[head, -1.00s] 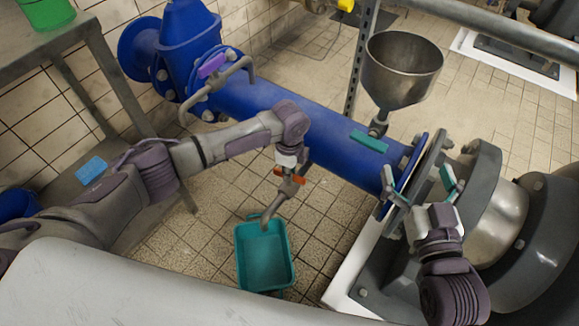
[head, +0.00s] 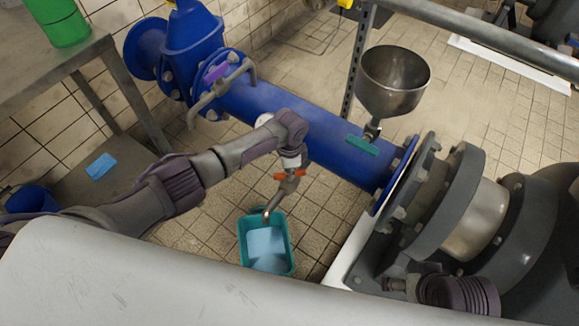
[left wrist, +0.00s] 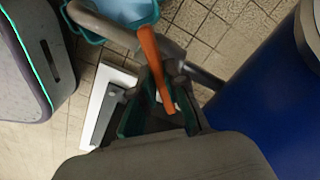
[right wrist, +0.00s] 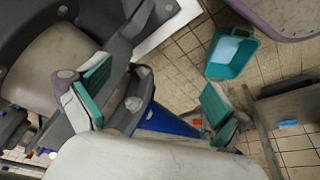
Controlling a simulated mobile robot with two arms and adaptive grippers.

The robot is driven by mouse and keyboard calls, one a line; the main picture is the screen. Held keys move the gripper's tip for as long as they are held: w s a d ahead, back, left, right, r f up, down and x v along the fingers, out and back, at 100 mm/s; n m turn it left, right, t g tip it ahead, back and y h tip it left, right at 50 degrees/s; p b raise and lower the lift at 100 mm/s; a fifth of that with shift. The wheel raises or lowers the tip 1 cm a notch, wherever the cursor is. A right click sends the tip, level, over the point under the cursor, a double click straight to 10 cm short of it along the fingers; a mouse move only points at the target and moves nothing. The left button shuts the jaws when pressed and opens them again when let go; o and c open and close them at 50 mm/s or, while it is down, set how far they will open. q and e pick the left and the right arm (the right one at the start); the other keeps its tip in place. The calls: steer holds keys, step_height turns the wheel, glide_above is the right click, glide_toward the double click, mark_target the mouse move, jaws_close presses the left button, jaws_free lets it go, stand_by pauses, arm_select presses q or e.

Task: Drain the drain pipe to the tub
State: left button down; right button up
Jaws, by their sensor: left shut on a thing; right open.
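The metal drain pipe (head: 274,202) hangs under the blue pipe, its curved spout over the teal tub (head: 243,238). Light blue water (head: 267,243) covers the tub's bottom. My left gripper (head: 289,172) is shut on the drain valve's orange handle (head: 282,176). The left wrist view shows the orange handle (left wrist: 154,70) between the fingers, with the spout (left wrist: 105,30) beyond. My right gripper (right wrist: 156,97) is open and empty near the large flange. In the head view its fingers are hidden; the right wrist view also shows the tub (right wrist: 226,70) apart from it.
A grey pump flange (head: 440,205) stands at right. A metal table (head: 75,65) is at left. The tiled floor around the tub is clear.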

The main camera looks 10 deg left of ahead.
arm_select(q)
steer(key=n+p, duration=0.2)
steer(key=n, duration=0.1)
steer(key=shift+d+r, duration=0.1)
steer(key=shift+r, duration=0.05)
steer(key=n+p, duration=0.2)
steer(key=n, duration=0.2)
steer(key=shift+n+p, duration=0.3)
steer(key=shift+n, duration=0.9)
arm_select(e)
step_height(320, 180, down, 18)
steer(key=g, duration=0.1)
steer(key=shift+s+f, duration=0.25)
steer(key=shift+s, duration=0.1)
steer(key=shift+a, duration=0.1)
arm_select(q)
steer(key=c, duration=1.2)
jaws_free()
step_height(320, 180, up, 12)
